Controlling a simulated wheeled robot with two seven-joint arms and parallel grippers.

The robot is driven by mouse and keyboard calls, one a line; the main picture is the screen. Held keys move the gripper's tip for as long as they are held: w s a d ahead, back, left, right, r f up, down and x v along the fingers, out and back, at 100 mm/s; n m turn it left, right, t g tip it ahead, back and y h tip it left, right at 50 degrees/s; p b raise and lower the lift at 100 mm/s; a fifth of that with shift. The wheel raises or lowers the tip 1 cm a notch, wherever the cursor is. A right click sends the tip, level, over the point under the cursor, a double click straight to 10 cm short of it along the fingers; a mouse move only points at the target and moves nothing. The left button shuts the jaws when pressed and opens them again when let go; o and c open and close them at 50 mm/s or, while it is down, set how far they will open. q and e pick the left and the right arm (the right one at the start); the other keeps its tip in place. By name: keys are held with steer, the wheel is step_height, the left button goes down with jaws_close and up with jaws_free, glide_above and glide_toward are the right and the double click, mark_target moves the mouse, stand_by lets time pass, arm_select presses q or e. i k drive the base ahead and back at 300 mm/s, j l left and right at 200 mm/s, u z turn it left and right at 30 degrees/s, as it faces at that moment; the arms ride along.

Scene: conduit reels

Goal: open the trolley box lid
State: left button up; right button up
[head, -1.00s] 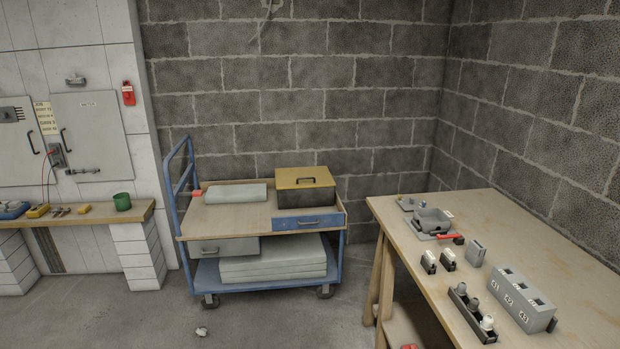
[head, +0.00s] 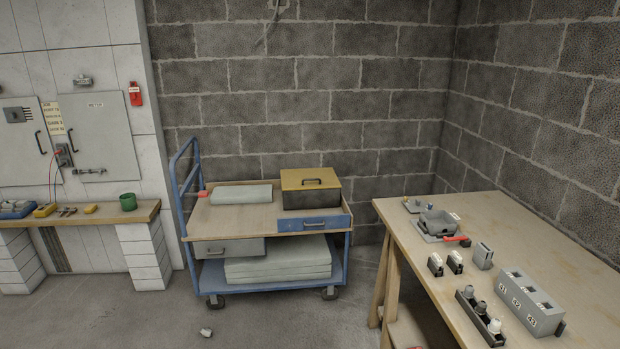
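The trolley box is a dark box (head: 311,199) with a yellow lid (head: 296,180) that has a dark handle (head: 313,182) on top. It stands at the right of the top deck of the blue trolley (head: 180,212), behind a blue drawer front (head: 313,224). The lid lies flat on the box and looks shut. Neither of my grippers shows in the head view.
A grey slab (head: 241,194) and a small red item lie left of the box. A workbench (head: 412,235) with several electrical parts stands at the right. A shelf (head: 100,216) with a green cup (head: 128,202) is at the left. Floor before the trolley is mostly clear.

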mark_target(316, 177)
steer(key=i+j, duration=0.1)
steer(key=i, duration=0.7)
steer(key=i+j, duration=0.15)
steer(key=i, duration=0.65)
steer(key=l+z, duration=0.05)
